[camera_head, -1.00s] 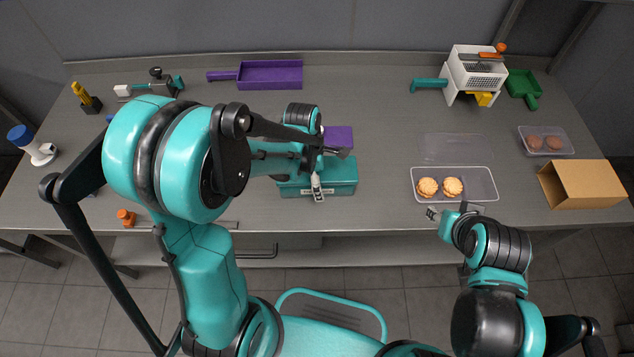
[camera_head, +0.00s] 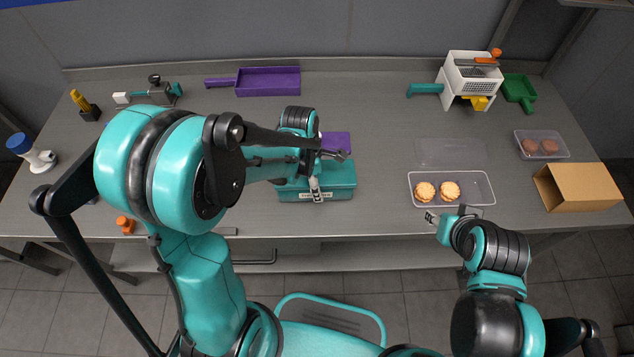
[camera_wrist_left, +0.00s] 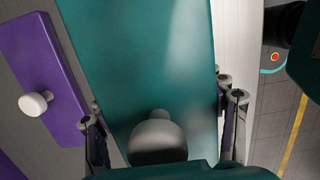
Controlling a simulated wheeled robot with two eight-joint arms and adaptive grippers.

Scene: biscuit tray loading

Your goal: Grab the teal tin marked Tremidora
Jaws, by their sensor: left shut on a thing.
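The teal tin (camera_head: 335,177) stands at the front middle of the bench, with a pale label on its front; the print is too small to read and partly covered. My left gripper (camera_head: 327,171) is above it, shut across its narrow width, one finger at the front side and one at the back. In the left wrist view the tin's teal top (camera_wrist_left: 140,50) with a pale round knob (camera_wrist_left: 157,137) lies between the fingers. The tin seems to rest on the bench. My right gripper (camera_head: 447,213) is open and empty at the bench's front edge.
A purple lidded container (camera_head: 337,139) stands close behind the tin; its white knob shows in the wrist view. Right of the tin is bare bench, then a clear tray (camera_head: 475,194) with two biscuits and a cardboard box (camera_head: 577,188). A purple tray (camera_head: 268,82) lies at the back.

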